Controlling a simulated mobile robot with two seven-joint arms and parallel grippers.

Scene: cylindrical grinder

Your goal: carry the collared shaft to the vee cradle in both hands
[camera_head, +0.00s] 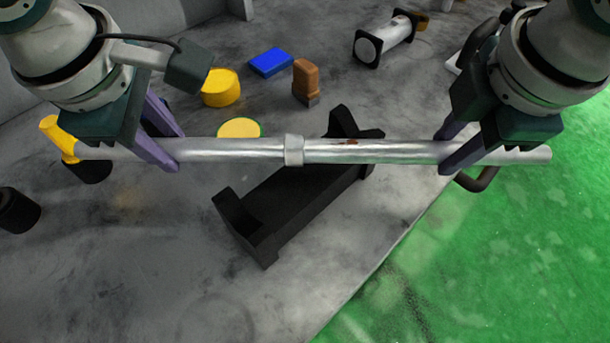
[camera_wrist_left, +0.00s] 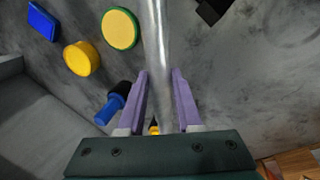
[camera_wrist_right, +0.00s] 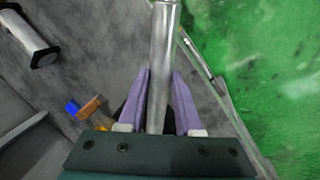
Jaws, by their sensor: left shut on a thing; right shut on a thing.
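The collared shaft (camera_head: 240,150) is a long silver rod with a raised collar (camera_head: 293,150) near its middle. It spans almost level across the head view. My left gripper (camera_head: 172,162) is shut on the shaft left of the collar. My right gripper (camera_head: 447,162) is shut on it near its right end. The shaft also runs between the fingers in the left wrist view (camera_wrist_left: 157,50) and the right wrist view (camera_wrist_right: 162,60). The black vee cradle (camera_head: 290,208) lies below the shaft, set diagonally to it, with an upright end at each side. The shaft appears above it, apart.
Behind are a yellow cylinder (camera_head: 221,88), a blue block (camera_head: 271,62), a brown-handled item (camera_head: 306,80) and a white cylinder with black ends (camera_head: 385,40). A yellow disc (camera_head: 240,128) lies behind the shaft. The grey table's edge borders green floor (camera_head: 500,260) at right.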

